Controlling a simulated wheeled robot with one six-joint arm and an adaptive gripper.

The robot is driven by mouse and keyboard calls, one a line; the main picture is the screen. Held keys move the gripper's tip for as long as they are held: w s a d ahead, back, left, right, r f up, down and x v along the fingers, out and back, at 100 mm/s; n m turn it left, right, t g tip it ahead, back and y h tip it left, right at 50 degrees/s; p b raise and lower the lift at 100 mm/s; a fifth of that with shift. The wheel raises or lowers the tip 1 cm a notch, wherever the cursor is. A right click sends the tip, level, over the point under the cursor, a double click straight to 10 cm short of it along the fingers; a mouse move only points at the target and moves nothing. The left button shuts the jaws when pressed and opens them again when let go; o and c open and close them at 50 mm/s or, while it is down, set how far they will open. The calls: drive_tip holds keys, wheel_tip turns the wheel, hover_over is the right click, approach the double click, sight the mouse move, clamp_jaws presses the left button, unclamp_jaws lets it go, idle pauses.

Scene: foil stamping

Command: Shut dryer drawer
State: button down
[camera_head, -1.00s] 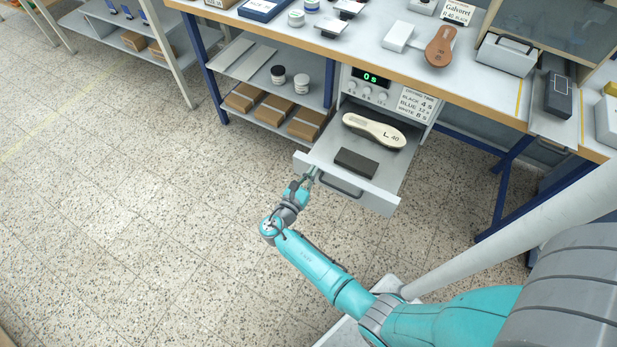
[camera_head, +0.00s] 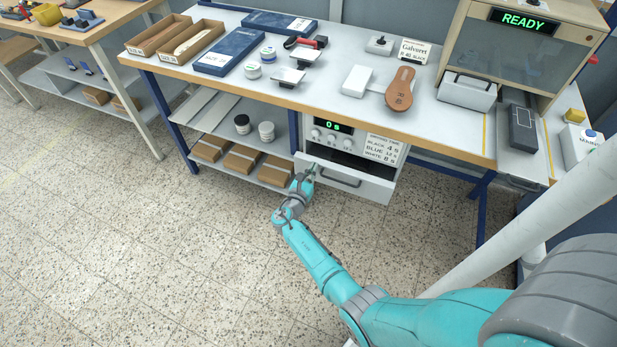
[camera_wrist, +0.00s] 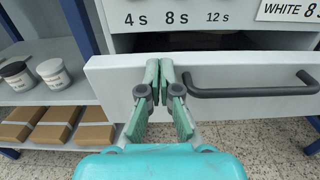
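The dryer drawer (camera_head: 372,187) is a pale grey front with a dark bar handle (camera_head: 340,177), under the bench. It is nearly in, with a dark gap above its front edge. In the wrist view the drawer front (camera_wrist: 230,112) fills the middle, with its handle (camera_wrist: 250,90) to the right. My gripper (camera_head: 306,172) is against the left part of the drawer front, left of the handle. In the wrist view my gripper's fingertips (camera_wrist: 166,68) are together with nothing seen between them. The dryer panel (camera_head: 345,138) above reads 0 s. The drawer's contents are hidden.
The bench top (camera_head: 320,98) above holds a brown insole (camera_head: 400,90), a grey block (camera_head: 467,92) and a machine reading READY (camera_head: 524,21). A shelf (camera_head: 215,130) at left holds jars and cardboard boxes. Open floor (camera_head: 120,240) lies in front.

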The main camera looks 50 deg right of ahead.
drive_tip(key=x, duration=0.6)
drive_tip(key=shift+d, duration=0.15)
drive_tip(key=shift+d+r, duration=0.1)
drive_tip(key=shift+d, duration=0.1)
drive_tip(key=shift+w+r, duration=0.1)
drive_tip(key=shift+a, duration=0.25)
drive_tip(key=v, duration=1.4)
drive_tip(key=shift+f, duration=0.2)
